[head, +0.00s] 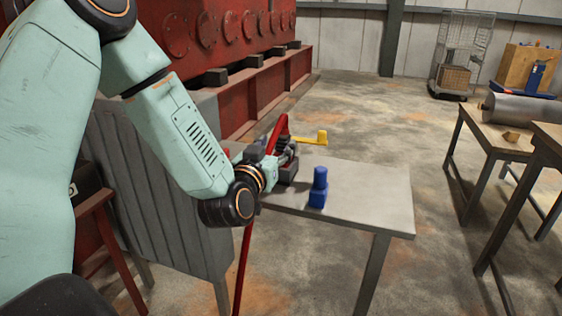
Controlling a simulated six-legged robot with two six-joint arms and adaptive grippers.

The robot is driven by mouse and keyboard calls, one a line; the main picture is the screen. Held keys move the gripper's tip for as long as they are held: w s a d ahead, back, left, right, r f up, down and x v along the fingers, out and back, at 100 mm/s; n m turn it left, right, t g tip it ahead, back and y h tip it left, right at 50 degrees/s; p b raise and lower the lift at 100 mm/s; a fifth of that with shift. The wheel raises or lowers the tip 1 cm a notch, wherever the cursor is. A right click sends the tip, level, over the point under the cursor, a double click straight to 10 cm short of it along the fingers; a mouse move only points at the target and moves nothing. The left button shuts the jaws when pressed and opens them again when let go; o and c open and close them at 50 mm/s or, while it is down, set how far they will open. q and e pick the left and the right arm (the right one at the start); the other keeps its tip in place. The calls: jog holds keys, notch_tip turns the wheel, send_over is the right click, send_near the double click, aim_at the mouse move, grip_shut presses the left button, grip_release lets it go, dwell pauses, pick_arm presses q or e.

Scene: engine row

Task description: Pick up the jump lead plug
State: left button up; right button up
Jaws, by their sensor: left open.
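My left gripper (284,152) is open at the far left part of a grey table (375,200), low over its top. A red, cable-like piece (278,132) rises just behind the fingers. A red line (243,270) also hangs below the table's near edge. These look like parts of the jump lead; its plug is largely hidden by my gripper and I cannot make out its shape. Whether the fingers touch it is not clear. A dark block (287,172) sits at the gripper. My right gripper is not in view.
A blue stepped piece (318,190) stands on the table right of the gripper. A yellow angled piece (310,137) shows behind. A red engine (215,35) lines the back left. More tables (505,140) stand right. The table's right part is clear.

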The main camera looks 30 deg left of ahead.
aim_at(280, 142)
pick_arm(q)
jog(key=w, duration=0.3)
jog(key=shift+w+d+b, duration=0.15)
jog(key=shift+w+b, duration=0.15)
jog(key=shift+b, duration=0.1)
jog(key=shift+w+a, duration=0.1)
jog(key=shift+a, duration=0.3)
jog(key=shift+w+d, duration=0.1)
jog(key=shift+d, duration=0.15)
jog(key=c, duration=0.4)
jog(key=shift+a, duration=0.2)
jog(key=c, duration=0.4)
jog(key=shift+d, duration=0.15)
grip_shut()
jog(key=shift+r, duration=0.15)
